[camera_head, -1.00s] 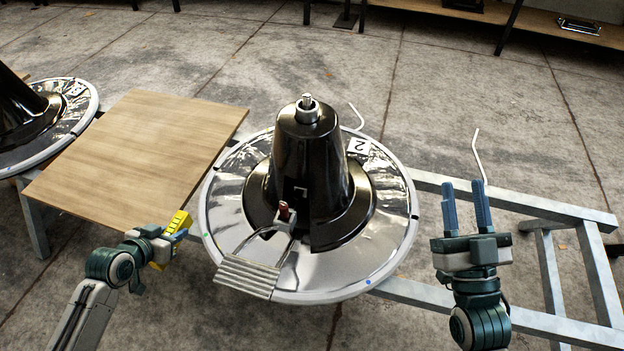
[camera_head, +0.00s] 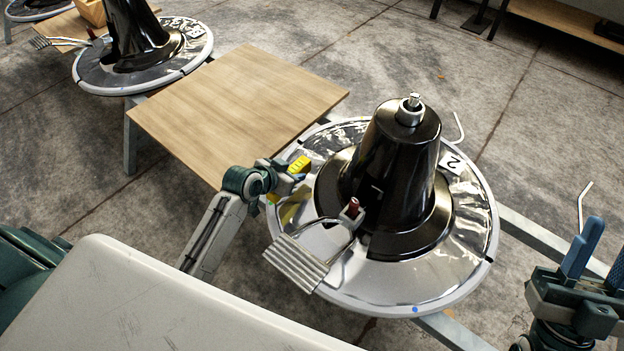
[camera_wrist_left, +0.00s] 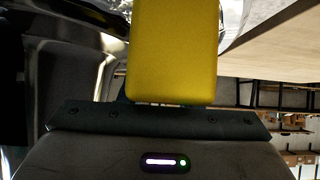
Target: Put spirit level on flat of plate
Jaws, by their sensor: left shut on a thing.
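The yellow spirit level (camera_head: 299,165) is held in my left gripper (camera_head: 292,172), at the left edge of the round shiny plate (camera_head: 400,287). A yellow reflection shows on the plate just below it. I cannot tell whether the level touches the plate. In the left wrist view the yellow level (camera_wrist_left: 172,50) stands out beyond the gripper body, and the jaws themselves are mostly hidden. My right gripper (camera_head: 608,240) is at the right edge of the head view, its blue fingers apart and empty.
A black cone (camera_head: 398,160) rises from the plate's middle. A ribbed grey footrest (camera_head: 296,264) juts over the front left rim. A wooden board (camera_head: 235,105) lies left of the plate. Another plate with a cone (camera_head: 140,75) stands behind it. Metal rails run at the right.

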